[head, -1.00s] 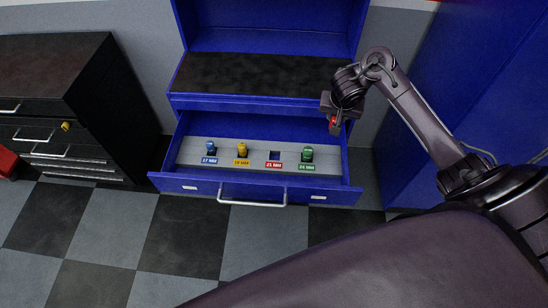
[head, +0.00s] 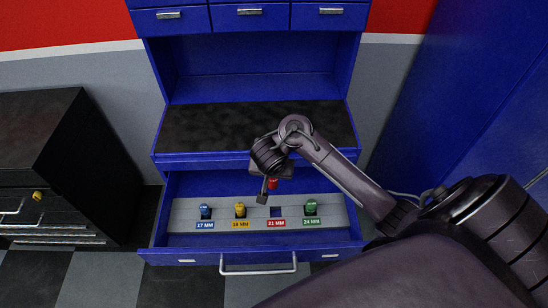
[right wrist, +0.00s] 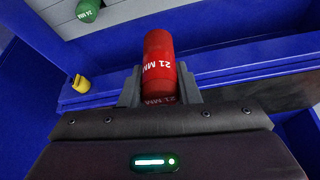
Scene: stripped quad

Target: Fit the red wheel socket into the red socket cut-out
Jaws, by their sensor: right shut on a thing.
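The red wheel socket (head: 273,183), labelled 21 MM, is held in my right gripper (head: 268,190) above the open drawer. In the right wrist view the red socket (right wrist: 158,62) stands out between the two grey fingertips (right wrist: 159,88), which are shut on it. My left gripper is not in view.
The grey tray (head: 340,215) also holds blue (head: 206,211), yellow (head: 240,209) and green (head: 311,207) sockets; the green one (right wrist: 88,10) shows in the right wrist view. The blue drawer front (head: 190,257) and walls surround it. A black cabinet (head: 60,140) stands left.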

